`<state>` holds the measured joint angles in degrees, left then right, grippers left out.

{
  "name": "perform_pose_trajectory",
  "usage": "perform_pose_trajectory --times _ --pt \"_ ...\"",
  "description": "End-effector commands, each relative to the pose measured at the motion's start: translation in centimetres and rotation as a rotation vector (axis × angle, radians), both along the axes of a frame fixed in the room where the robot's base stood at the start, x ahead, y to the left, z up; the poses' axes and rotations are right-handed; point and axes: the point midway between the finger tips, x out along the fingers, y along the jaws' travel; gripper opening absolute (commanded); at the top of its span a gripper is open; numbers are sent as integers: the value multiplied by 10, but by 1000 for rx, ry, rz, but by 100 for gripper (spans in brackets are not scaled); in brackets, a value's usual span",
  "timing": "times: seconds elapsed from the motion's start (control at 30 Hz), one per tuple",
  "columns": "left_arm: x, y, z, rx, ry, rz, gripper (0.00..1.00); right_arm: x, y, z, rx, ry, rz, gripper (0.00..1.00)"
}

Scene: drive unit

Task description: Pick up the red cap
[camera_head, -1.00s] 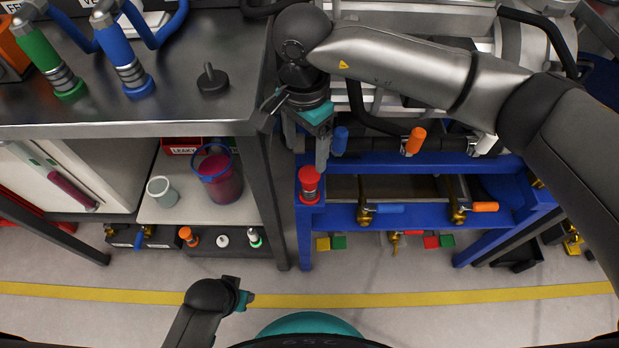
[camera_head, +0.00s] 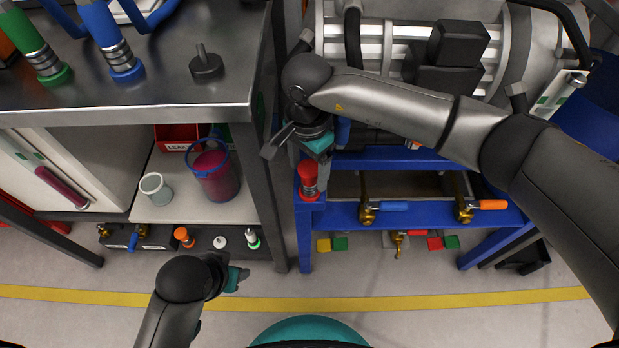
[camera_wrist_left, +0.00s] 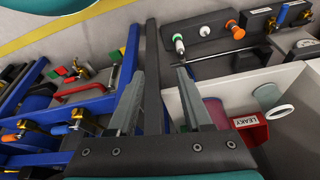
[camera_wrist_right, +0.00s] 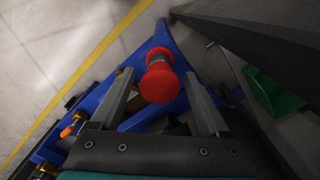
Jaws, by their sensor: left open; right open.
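The red cap (camera_head: 307,180) sits on a fitting at the left corner of the blue frame. In the right wrist view the red cap (camera_wrist_right: 158,82) shows as a round red knob ahead of and between the two open fingers, apart from them. My right gripper (camera_head: 325,160) is open and empty, just above and beside the cap in the head view. My left gripper (camera_head: 238,280) is open and empty, low over the floor in front of the shelf. Its fingers (camera_wrist_left: 158,75) show apart in the left wrist view. The fitting below the cap is partly hidden.
The dark bench leg (camera_head: 262,195) stands close left of the blue frame (camera_head: 425,215). Blue-handled (camera_head: 393,206) and orange-handled (camera_head: 490,204) valves sit on the frame. A shelf holds a pink-filled pitcher (camera_head: 214,172) and a grey cup (camera_head: 156,188).

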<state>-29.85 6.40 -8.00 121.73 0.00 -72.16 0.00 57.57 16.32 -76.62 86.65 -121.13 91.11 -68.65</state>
Motion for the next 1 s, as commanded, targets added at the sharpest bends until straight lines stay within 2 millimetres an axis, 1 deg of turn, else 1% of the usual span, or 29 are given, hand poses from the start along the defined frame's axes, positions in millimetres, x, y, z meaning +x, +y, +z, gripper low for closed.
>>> perform_pose_trajectory --times 0.03,0.2,0.33,0.53,1.0 --pt "1 0 3 -1 -10 0 50 -1 0 -9 1 2 0 79" --pt "2 0 16 -3 -25 1 50 0 0 -20 1 1 0 79" --pt "2 0 20 -3 -28 1 50 0 0 -22 1 0 0 79" --pt "2 0 20 -3 -28 1 50 0 0 -22 1 0 0 79" --pt "2 0 20 -3 -27 1 50 0 0 -22 1 0 0 26"
